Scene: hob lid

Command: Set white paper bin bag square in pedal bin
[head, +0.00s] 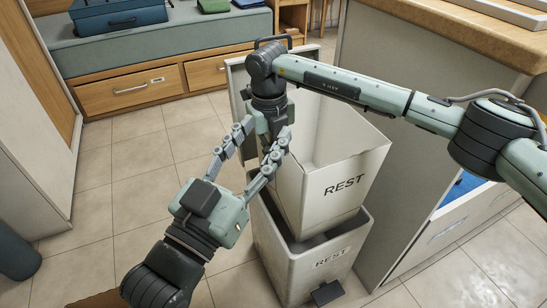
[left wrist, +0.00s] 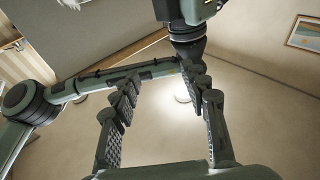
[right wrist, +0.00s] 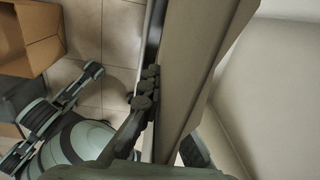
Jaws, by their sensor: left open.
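The white paper bin bag (head: 318,201), marked REST, stands tilted with its lower end in the mouth of the pedal bin (head: 288,275). Most of the bag sticks out above the rim. The bin also reads REST and has a dark pedal (head: 327,293) at its foot. My right gripper (head: 268,140) points down at the bag's left edge. In the right wrist view its fingers straddle the bag's wall (right wrist: 190,70) and look closed on it; one finger is mostly hidden. My left gripper (head: 264,131) is open and empty, and overlaps the right gripper and bag in the head view.
A pale panel (head: 238,82) stands upright behind the bag. A counter (head: 465,35) with a cabinet stands close at the right. Drawers (head: 130,91) under a bench are at the back left. Tiled floor (head: 110,190) is free at the left.

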